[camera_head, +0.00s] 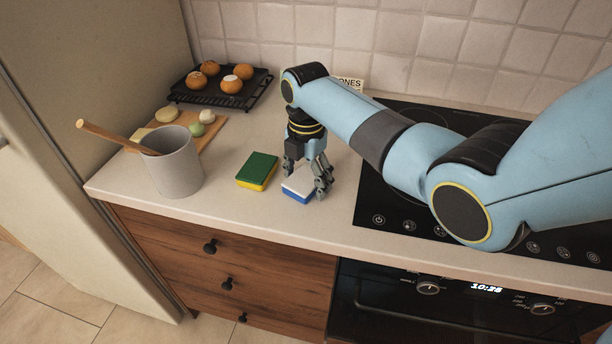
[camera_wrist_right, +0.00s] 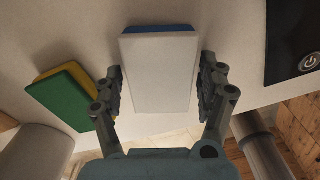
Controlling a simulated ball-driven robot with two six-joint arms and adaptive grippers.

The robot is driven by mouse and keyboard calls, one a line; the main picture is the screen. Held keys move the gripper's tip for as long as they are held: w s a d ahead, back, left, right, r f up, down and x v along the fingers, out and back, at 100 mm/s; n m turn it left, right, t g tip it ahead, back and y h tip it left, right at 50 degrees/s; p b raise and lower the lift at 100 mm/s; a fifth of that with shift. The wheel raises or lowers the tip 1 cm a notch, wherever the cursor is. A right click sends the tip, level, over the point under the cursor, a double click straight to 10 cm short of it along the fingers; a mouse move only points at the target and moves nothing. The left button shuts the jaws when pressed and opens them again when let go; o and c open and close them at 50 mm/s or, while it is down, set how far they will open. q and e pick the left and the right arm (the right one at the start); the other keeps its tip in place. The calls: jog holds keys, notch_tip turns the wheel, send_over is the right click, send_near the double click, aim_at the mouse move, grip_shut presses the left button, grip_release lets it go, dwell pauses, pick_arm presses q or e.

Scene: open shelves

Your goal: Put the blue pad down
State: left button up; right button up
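The blue pad (camera_head: 298,186) is a sponge with a pale grey-white top and a blue lower layer. It is at the counter surface, right of a green and yellow sponge (camera_head: 257,170); any small gap beneath it cannot be made out. My right gripper (camera_head: 306,184) points down over the pad. The green and yellow sponge (camera_wrist_right: 62,98) is left of the fingers there. My left gripper is not in view.
A grey pot (camera_head: 174,165) with a wooden spoon stands at the left. Behind it are a cutting board (camera_head: 214,133) with food and a black rack (camera_head: 240,98) with buns. The black cooktop (camera_head: 372,205) begins right of the pad. Bare counter lies in front.

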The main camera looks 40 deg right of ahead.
aim_at(306, 177)
jog(key=shift+o, duration=0.3)
jog(key=shift+r, duration=0.15)
notch_tip(306, 177, up, 12)
dwell(0.7)
